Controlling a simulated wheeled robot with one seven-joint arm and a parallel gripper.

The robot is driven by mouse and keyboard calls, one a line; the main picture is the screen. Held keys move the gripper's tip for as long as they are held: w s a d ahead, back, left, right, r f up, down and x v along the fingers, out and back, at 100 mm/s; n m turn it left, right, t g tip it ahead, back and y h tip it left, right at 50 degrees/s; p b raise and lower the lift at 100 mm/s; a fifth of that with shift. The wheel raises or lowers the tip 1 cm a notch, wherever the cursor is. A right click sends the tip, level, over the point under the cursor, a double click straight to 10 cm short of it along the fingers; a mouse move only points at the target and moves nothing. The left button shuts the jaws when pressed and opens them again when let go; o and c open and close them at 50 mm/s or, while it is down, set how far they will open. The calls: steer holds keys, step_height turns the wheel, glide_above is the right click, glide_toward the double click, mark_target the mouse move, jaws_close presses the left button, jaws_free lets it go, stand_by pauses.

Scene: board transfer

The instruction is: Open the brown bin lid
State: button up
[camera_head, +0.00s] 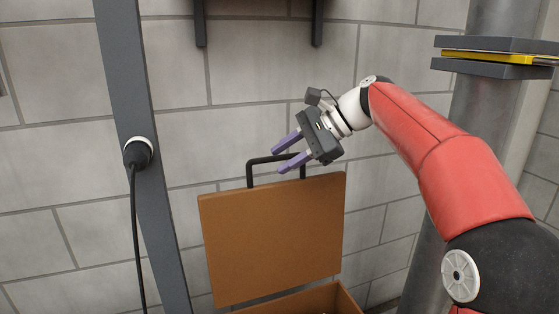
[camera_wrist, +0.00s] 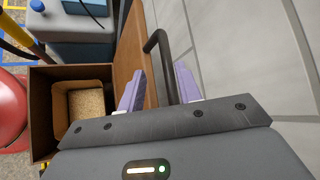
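The brown bin lid (camera_head: 272,240) stands raised, nearly upright, at the back of the brown bin (camera_head: 318,299). In the wrist view the bin (camera_wrist: 40,112) is open from above. A black bar handle (camera_head: 250,172) sits on the lid's top edge. My gripper (camera_head: 277,160) is at this handle, its two purple fingers spread apart. In the wrist view the handle (camera_wrist: 162,44) passes between the open fingers of my gripper (camera_wrist: 160,70). I cannot tell whether either finger touches it. The lid (camera_wrist: 128,35) shows edge-on there.
A lighter box with grainy beige contents (camera_wrist: 87,103) sits inside the bin. A grey-blue container (camera_wrist: 75,28) stands beside it, and a red rounded object (camera_wrist: 10,108) is at the left edge. A dark post (camera_head: 140,110) with a cable and a block wall (camera_head: 255,60) stand behind.

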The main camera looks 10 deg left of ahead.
steer(key=v, duration=0.5)
steer(key=shift+d+r, duration=0.15)
steer(key=shift+d, duration=0.15)
steer(key=s+d+f+n+t+h, duration=0.6)
steer(key=s+d+f+n+h, duration=0.2)
steer(key=s+d+f, duration=1.5)
steer(key=s+d+h, duration=0.1)
steer(key=s+h, duration=0.1)
steer(key=s, duration=0.1)
steer(key=shift+s+f+t+h, duration=0.25)
steer(key=shift+t+h, duration=0.05)
steer(key=shift+t, duration=0.1)
steer(key=shift+a, duration=0.1)
